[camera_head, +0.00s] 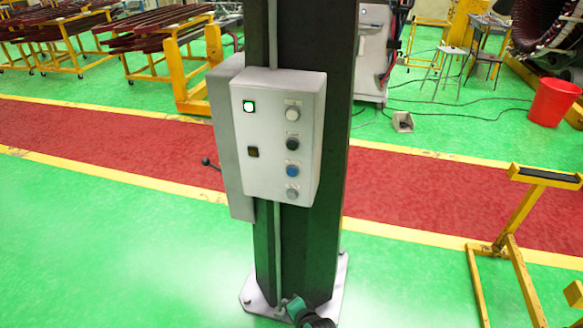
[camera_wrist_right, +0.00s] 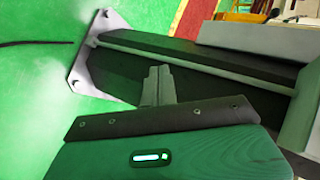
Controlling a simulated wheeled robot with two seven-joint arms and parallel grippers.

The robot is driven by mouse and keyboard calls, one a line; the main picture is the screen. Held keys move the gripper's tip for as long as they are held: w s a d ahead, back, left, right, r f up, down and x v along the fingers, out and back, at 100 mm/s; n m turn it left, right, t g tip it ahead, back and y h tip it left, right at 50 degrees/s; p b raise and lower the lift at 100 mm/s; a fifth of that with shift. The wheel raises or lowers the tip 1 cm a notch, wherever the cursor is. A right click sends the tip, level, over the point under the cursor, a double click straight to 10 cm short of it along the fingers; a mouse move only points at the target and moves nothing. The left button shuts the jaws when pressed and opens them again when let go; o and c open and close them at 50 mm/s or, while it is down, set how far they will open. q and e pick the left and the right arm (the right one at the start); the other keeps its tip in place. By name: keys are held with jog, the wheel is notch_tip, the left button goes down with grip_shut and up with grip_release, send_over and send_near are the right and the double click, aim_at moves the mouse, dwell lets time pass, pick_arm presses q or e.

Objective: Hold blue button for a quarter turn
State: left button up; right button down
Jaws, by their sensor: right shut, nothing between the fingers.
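The blue button (camera_head: 292,171) is on the front of a pale grey control box (camera_head: 262,178), third down in the right column of buttons. The box is fixed to a dark upright post (camera_head: 330,140). My right gripper (camera_head: 293,303) shows at the bottom of the head view, low by the post's foot and well below the box. In the right wrist view my right gripper (camera_wrist_right: 158,82) is shut and empty, its fingers pointing toward the post near its base plate (camera_wrist_right: 92,45). The blue button does not show in the wrist view. My left gripper is not in view.
A yellow stand (camera_head: 510,240) is at right.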

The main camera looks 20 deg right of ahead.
aim_at(292, 172)
jog(key=w+r+m+t+p, duration=0.1)
jog(key=w+r+m+t, duration=0.1)
jog(key=r, duration=1)
jog(key=w+d+r+m+t+p, duration=0.1)
jog(key=w+r+m+t, duration=0.1)
jog(key=r, duration=1)
jog(key=w+r+m+t+y+p, duration=0.1)
jog(key=r+m, duration=0.5)
jog(key=r, duration=0.6)
jog(key=w+t, duration=0.1)
jog(key=w, duration=0.1)
jog(key=shift+w+d, duration=0.25)
jog(key=shift+w, duration=0.1)
jog(key=shift+f, duration=0.1)
jog(key=w+d+b, duration=0.2)
jog(key=w+d, duration=0.3)
jog(key=w, duration=0.2)
jog(key=shift+w+b, duration=0.2)
jog(key=shift+b, duration=0.15)
jog(key=shift+w, duration=0.1)
